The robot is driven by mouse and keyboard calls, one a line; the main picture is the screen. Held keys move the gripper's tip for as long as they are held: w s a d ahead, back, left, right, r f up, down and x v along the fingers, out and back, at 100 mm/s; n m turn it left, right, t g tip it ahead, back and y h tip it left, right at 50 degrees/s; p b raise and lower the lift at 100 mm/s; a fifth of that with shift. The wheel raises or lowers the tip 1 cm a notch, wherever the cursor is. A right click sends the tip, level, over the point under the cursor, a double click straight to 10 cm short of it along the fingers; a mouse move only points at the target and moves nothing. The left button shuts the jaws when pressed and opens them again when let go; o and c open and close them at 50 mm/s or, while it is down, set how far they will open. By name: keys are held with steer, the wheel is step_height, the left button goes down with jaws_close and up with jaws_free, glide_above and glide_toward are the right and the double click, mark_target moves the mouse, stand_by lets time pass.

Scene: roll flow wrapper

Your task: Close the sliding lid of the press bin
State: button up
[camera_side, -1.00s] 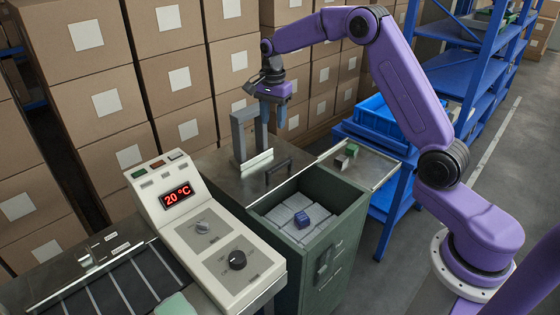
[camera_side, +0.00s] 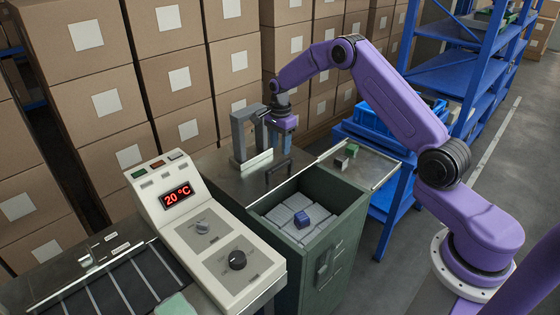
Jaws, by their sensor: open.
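The press bin (camera_side: 285,262) is a dark green box below the center of the side view. Its top is open at the front, showing grey blocks (camera_side: 279,213) with a small blue block (camera_side: 301,219) on top. The grey metal sliding lid (camera_side: 232,182) lies back from the opening, with a dark bar handle (camera_side: 279,172) near its front edge. My gripper (camera_side: 280,144) is open and empty, pointing down above and behind the handle, apart from it. The fingertips are small and partly overlap the background.
A grey upright frame (camera_side: 238,139) stands just left of my gripper. A control panel (camera_side: 208,235) reading 20 °C is at left. Cartons and blue shelving (camera_side: 468,62) stand behind.

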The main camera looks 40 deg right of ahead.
mark_target(280, 164)
step_height(280, 164, down, 7)
steer(key=shift+r, duration=0.1)
steer(key=shift+c, duration=0.3)
jaws_close()
